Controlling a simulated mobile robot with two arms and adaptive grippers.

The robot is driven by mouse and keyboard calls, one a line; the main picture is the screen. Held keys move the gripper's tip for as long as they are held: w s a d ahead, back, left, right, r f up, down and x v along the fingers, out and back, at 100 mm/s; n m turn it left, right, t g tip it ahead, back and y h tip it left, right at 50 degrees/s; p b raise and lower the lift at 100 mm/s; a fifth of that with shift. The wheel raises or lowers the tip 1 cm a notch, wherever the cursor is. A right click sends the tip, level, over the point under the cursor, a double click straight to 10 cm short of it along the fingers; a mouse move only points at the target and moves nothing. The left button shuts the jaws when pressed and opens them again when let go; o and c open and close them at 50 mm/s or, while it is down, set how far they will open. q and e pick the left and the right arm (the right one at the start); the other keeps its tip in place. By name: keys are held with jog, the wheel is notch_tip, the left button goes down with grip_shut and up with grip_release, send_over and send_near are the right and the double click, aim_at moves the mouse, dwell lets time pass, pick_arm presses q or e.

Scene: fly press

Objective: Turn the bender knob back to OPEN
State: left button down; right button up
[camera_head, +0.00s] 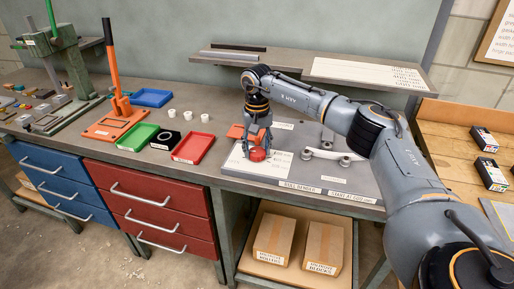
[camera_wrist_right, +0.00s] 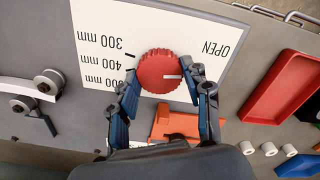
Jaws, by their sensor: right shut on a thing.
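The red bender knob (camera_head: 258,155) sits on a white label plate (camera_head: 238,162) on the grey bender. It also shows in the right wrist view (camera_wrist_right: 158,66), where its white mark points to the right. The label plate there (camera_wrist_right: 187,30) reads OPEN at the upper right, with 300 mm, 400 mm and a further mm mark down the left. The mark lies below the word OPEN in that view. My right gripper (camera_head: 257,147) comes down from above, its fingers shut on opposite sides of the knob, as the right wrist view shows (camera_wrist_right: 163,80). My left gripper is out of view.
Bender rollers and a link (camera_head: 325,154) stand right of the knob. An orange part (camera_head: 236,131) lies just behind it. A red tray (camera_head: 192,147), a green tray (camera_head: 137,137) and white rings (camera_head: 188,115) are to the left. A shelf (camera_head: 300,62) runs behind.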

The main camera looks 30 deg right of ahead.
aim_at(257, 151)
jog(key=o, duration=1.1)
jog(key=shift+o, duration=0.2)
notch_tip(257, 151, up, 12)
